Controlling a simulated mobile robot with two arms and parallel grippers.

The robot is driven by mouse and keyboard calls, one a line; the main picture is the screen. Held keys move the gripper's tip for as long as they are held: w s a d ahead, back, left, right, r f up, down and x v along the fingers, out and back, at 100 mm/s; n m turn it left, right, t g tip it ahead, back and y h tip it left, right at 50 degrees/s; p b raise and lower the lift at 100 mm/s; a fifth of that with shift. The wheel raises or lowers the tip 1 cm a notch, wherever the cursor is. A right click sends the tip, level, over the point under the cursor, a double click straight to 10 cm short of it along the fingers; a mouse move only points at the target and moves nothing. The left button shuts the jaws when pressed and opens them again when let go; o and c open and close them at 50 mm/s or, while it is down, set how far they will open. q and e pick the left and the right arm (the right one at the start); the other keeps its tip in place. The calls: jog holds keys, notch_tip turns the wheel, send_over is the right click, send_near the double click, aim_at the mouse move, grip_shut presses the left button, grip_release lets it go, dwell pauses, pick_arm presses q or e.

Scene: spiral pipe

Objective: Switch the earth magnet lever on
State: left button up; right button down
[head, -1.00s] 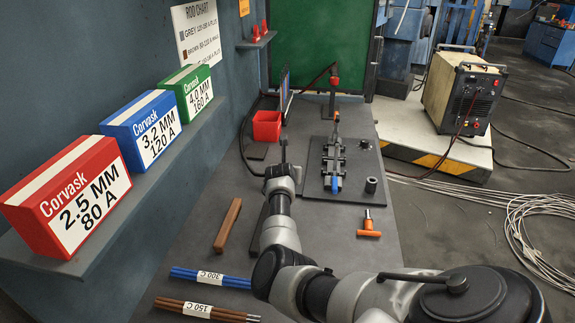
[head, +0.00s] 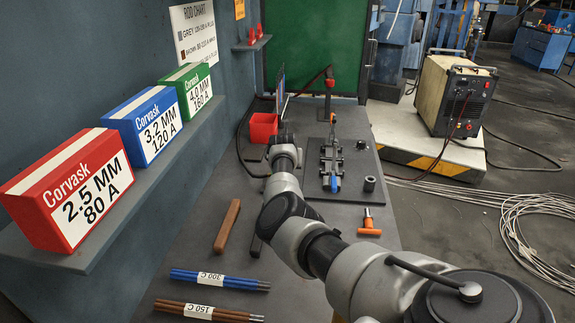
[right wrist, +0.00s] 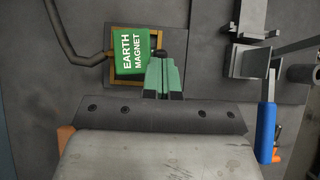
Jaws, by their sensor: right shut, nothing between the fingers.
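The earth magnet (right wrist: 131,50) shows in the right wrist view as a green block with white lettering in a brown frame on the grey bench. A small dark knob (right wrist: 160,54) stands at its right edge, just beyond my fingertips; I cannot tell whether it is the lever's end or whether the fingers touch it. My right gripper (right wrist: 163,66) has green fingers closed together with nothing between them, beside the block's lower right corner. In the head view my right arm covers the magnet and the gripper. My left gripper is in neither view.
A clamp fixture (head: 332,160) with a blue handle stands on a dark plate to the right. A red bin (head: 263,127) is behind. A brown bar (head: 227,226), blue rods (head: 220,280) and brown rods (head: 208,311) lie in front. A cable (right wrist: 75,50) runs to the magnet.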

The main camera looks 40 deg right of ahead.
jog(key=shift+f, duration=0.1)
dwell(0.7)
jog(key=shift+d+r+p, duration=0.1)
jog(key=shift+r+p, duration=0.45)
jog(key=shift+r, duration=0.2)
jog(key=shift+w+r, duration=0.1)
